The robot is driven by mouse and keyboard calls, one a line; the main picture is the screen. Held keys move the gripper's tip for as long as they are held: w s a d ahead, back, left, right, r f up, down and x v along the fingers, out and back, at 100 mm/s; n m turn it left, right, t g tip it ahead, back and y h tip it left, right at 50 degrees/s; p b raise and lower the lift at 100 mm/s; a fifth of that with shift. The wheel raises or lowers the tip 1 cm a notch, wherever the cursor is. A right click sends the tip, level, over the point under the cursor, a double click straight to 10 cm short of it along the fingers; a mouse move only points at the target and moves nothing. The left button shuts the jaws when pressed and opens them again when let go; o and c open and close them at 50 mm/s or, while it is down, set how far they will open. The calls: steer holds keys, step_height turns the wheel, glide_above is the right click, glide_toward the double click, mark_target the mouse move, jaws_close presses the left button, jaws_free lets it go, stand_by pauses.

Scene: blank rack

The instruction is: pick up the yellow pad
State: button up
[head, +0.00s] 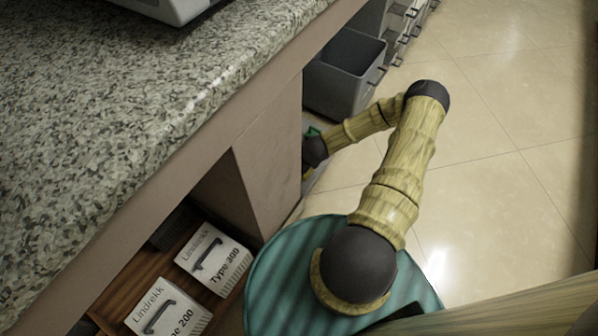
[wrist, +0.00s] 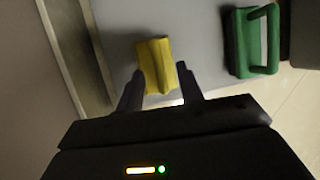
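The yellow pad (wrist: 156,66) lies on a grey surface (wrist: 205,55) in the wrist view, with a raised ridge along its middle. My gripper (wrist: 160,82) is open, its two dark fingers pointing toward the pad. The left fingertip is close to the pad's left edge and the right fingertip is just right of it. I cannot tell whether either finger touches it. In the head view my gripper (head: 312,152) is partly hidden by the counter's side, and only a sliver of yellow shows beneath it.
A green block with a handle (wrist: 252,42) stands to the right of the pad. A wall and ledge (wrist: 75,50) run along the left. In the head view a granite counter (head: 130,90) is at left, a grey bin (head: 345,75) behind my arm, and white boxes (head: 213,260) on a lower shelf.

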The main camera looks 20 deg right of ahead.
steer(key=shift+x, duration=0.85)
steer(key=shift+r, duration=0.1)
jaws_close()
